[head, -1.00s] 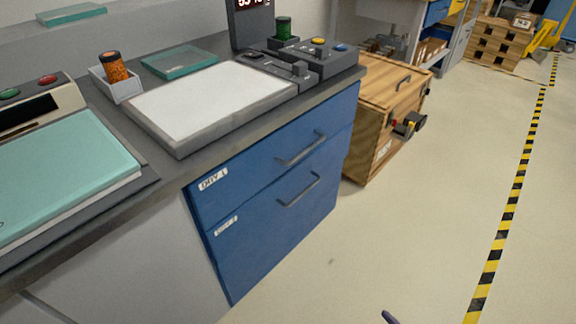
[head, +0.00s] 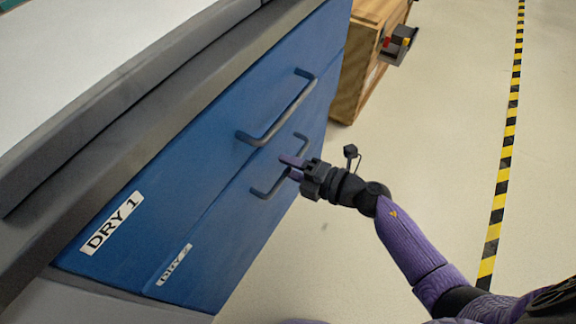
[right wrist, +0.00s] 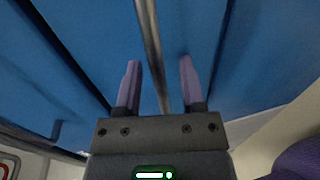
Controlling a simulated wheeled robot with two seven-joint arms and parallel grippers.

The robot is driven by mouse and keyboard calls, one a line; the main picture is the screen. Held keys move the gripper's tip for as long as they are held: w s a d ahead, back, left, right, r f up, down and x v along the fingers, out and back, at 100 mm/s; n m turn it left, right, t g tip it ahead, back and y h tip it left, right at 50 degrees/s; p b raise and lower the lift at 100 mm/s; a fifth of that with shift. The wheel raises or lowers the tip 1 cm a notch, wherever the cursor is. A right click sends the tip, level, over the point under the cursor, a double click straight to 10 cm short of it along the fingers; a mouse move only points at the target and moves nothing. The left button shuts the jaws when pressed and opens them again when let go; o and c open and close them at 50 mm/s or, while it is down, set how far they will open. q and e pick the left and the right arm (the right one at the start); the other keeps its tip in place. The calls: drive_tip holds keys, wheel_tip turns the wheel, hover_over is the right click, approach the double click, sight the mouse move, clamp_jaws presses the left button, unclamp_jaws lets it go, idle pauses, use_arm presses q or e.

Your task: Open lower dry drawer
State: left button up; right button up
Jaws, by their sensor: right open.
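The lower dry drawer (head: 215,262) is a blue front labelled DRY 2, below the blue upper drawer (head: 190,165) labelled DRY 1. Both fronts look closed. The lower drawer's grey bar handle (head: 263,193) is partly hidden behind my right gripper (head: 289,168) in the head view. In the right wrist view the lower handle (right wrist: 150,45) runs between the two purple fingers of my right gripper (right wrist: 158,85), which are open on either side of it. I cannot tell whether either finger touches it. My left gripper is not in view.
The upper drawer's handle (head: 280,112) juts out just above my right gripper. The grey counter edge (head: 150,120) overhangs the drawers. A wooden crate (head: 365,60) stands behind them. The floor (head: 430,150) to the right is clear up to the yellow-black stripe (head: 503,165).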

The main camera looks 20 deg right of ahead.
drive_tip(key=shift+w+a, duration=0.15)
drive_tip(key=shift+w, duration=0.05)
clamp_jaws()
idle(1.3)
